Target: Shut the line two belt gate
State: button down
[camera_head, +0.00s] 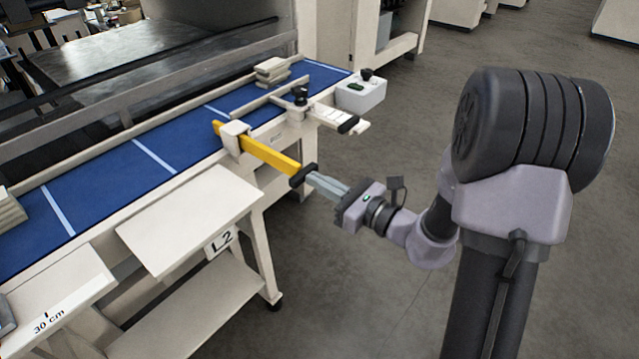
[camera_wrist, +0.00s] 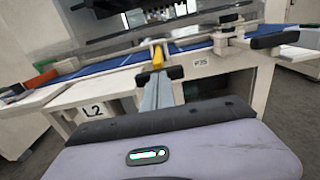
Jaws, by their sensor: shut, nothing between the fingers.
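The line two belt gate is a yellow bar (camera_head: 268,154) in a white block (camera_head: 235,138) at the blue belt's front edge, above the L2 plate (camera_head: 222,241). Its short end reaches over the belt; its long end sticks out over the floor to a black grip (camera_head: 303,175). My gripper (camera_head: 314,181) is shut and empty, its fingertips at the black grip. I cannot tell if they touch. In the wrist view, my grey fingers (camera_wrist: 160,86) point at the black grip (camera_wrist: 160,74), with the yellow bar (camera_wrist: 158,57) behind it.
A white bar with a black end (camera_head: 348,124) sticks out farther along the belt (camera_head: 95,195). A control box (camera_head: 361,94) stands at the far end. Stacked pale slabs (camera_head: 271,72) lie on the belt. A side shelf (camera_head: 190,215) juts out in front.

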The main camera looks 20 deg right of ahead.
aim_at(262, 149)
jog(key=shift+a, duration=0.1)
jog(key=p+x, duration=0.4)
jog(key=x, duration=1.3)
jog(key=shift+w+r, duration=0.1)
jog(key=shift+r, duration=0.2)
